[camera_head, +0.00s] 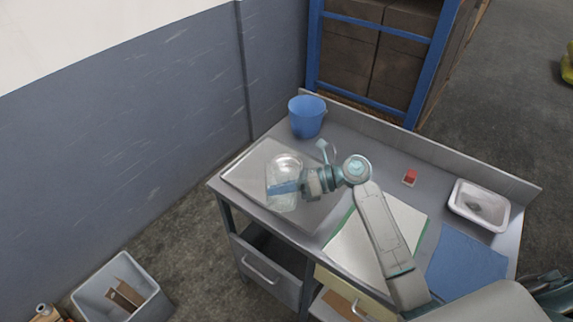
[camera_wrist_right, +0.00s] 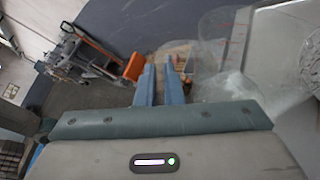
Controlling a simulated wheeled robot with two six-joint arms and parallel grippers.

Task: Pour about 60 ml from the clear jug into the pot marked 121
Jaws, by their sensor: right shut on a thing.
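The clear jug (camera_head: 284,199) is over the silver board at the left of the bench. My right gripper (camera_head: 285,187) is shut at it, and its blue fingers show through or against the clear wall. In the right wrist view the jug (camera_wrist_right: 236,42), with red scale marks, is just right of the fingers (camera_wrist_right: 160,86). Its exact tilt and the liquid level cannot be told. A pale round shape (camera_wrist_right: 311,58) shows at the right edge there; I cannot tell what it is. No pot marked 121 can be made out. My left gripper is not in view.
A blue bucket (camera_head: 306,118) stands behind the jug. A red block (camera_head: 410,176), white tray (camera_head: 497,217), blue cloth (camera_head: 467,266) and green-edged white sheet (camera_head: 358,254) lie to the right. The silver board (camera_head: 247,178) lies below the jug. A raised edge (camera_head: 440,152) runs behind.

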